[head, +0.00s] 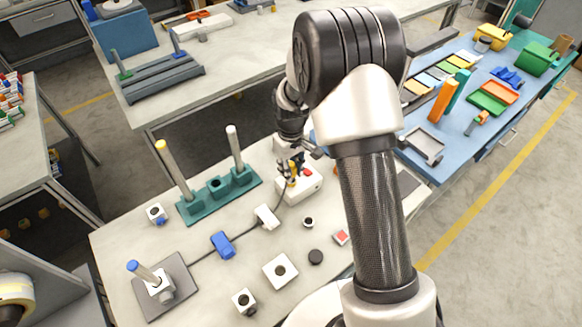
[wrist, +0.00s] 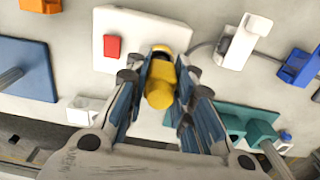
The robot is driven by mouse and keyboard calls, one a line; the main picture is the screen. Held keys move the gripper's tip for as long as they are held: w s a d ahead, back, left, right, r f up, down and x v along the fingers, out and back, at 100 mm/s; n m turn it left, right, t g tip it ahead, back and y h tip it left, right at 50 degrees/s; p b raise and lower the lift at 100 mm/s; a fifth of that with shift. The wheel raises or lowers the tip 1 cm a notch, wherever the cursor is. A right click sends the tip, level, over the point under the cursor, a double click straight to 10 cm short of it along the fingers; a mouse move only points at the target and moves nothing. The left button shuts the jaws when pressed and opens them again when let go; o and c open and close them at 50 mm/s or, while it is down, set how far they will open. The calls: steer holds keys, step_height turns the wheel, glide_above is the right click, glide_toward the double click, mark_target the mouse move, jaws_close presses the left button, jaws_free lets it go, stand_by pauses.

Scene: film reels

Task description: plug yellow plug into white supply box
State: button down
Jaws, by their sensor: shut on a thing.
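The white supply box (head: 311,186) stands near the back right of the near table, with a red button on top. In the wrist view the box (wrist: 127,20) lies ahead of my gripper, its red button (wrist: 112,46) left of the fingers. My gripper (head: 291,172) points down over the box's left part. In the wrist view my gripper (wrist: 161,84) is shut on the yellow plug (wrist: 160,93), which also shows in the head view (head: 291,182). The plug overlaps the box in both views. The fingers hide its contact, so I cannot tell whether it is seated.
A dark cable runs from the box area to a white block (head: 267,217), a blue block (head: 222,245) and a grey plate (head: 180,272) with a post. A teal stand (head: 215,186) with tall rods stands left of my gripper. Several small parts lie in front.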

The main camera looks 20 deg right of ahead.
steer(key=shift+f+b, duration=0.55)
steer(key=shift+f, duration=0.45)
steer(key=c, duration=1.3)
jaws_free()
steer(key=shift+r, duration=0.15)
step_height(320, 180, up, 12)
steer(key=shift+f, duration=0.1)
steer(key=shift+s+f, duration=0.1)
